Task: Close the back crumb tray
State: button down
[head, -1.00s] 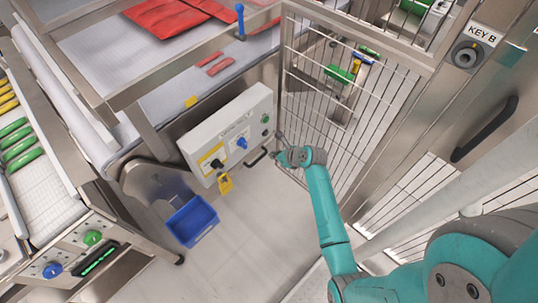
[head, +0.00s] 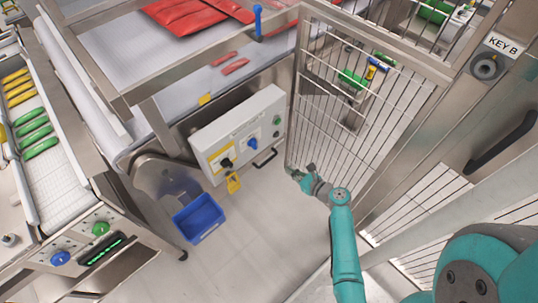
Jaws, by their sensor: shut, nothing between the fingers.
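I cannot clearly identify the back crumb tray. A dark bar handle (head: 265,158) shows low beside the right end of the grey control box (head: 236,135), under the conveyor; whether it belongs to the tray I cannot tell. My gripper (head: 299,176) is shut and empty. It is in front of the mesh gate, to the right of the handle and apart from it in the picture. The fingers look small and their details are hard to see.
The mesh gate (head: 350,110) stands close behind my gripper. A blue bin (head: 198,218) sits on the floor at the left. A yellow padlock (head: 233,182) hangs from the control box. The floor (head: 255,230) in front is clear.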

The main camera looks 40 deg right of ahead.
aim_at(264, 151)
jog(key=x, duration=1.2)
jog(key=shift+w+d+r, duration=0.25)
jog(key=shift+w+r, duration=0.05)
jog(key=shift+w, duration=0.6)
jog(key=shift+w+a, duration=0.1)
jog(key=shift+w, duration=2.2)
jog(key=shift+s, duration=0.1)
